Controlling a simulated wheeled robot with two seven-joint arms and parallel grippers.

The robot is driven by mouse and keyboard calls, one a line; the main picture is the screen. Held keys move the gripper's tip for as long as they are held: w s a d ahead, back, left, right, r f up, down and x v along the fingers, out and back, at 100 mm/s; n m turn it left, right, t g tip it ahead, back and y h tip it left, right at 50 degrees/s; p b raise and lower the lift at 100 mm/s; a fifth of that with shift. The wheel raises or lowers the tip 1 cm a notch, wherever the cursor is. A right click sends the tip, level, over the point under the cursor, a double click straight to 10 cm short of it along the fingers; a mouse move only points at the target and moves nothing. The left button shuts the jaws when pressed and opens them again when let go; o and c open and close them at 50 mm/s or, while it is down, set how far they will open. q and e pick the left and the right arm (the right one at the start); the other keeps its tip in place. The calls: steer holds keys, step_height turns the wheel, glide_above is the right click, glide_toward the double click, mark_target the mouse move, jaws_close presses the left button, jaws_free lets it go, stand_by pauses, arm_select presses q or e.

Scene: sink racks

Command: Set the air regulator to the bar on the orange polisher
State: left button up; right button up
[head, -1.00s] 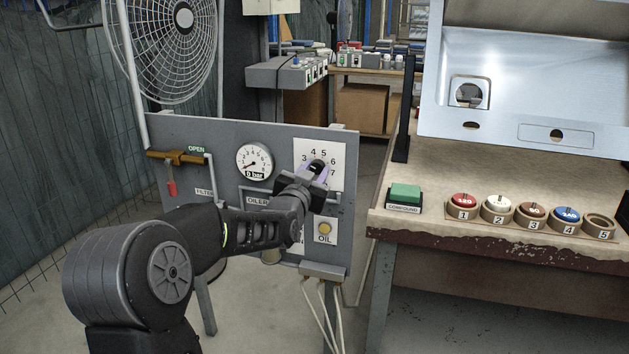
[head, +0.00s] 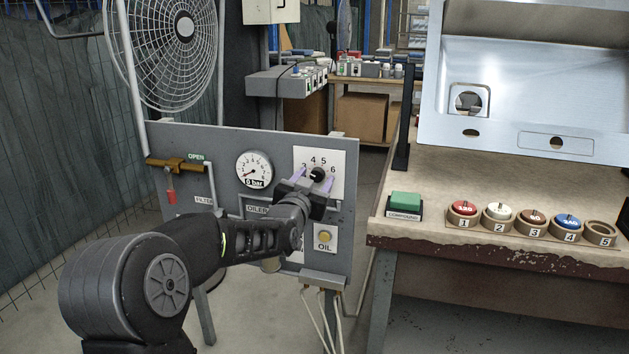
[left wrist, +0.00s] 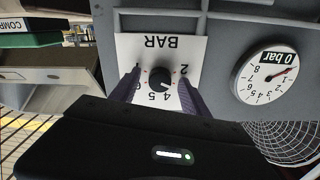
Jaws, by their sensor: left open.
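The air regulator is a black knob (head: 317,173) on a white number plate (head: 336,158) of the grey panel. In the left wrist view the knob (left wrist: 159,78) sits under the upside-down word BAR. The pressure gauge (head: 254,169) left of it also shows in the left wrist view (left wrist: 267,76), labelled 0 bar, its needle near the low end. My left gripper (head: 313,180) is open, its purple fingers on either side of the knob with gaps visible in the left wrist view (left wrist: 158,92). I see no orange polisher. My right gripper is out of view.
The workbench at right holds a green COMPOUND button (head: 405,200) and a holder (head: 600,229) with several coloured discs. Floor between panel and bench is narrow.

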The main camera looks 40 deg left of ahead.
arm_select(q)
steer(key=v, duration=0.7)
steer(key=shift+s+d+p, duration=0.15)
steer(key=shift+s+p, duration=0.25)
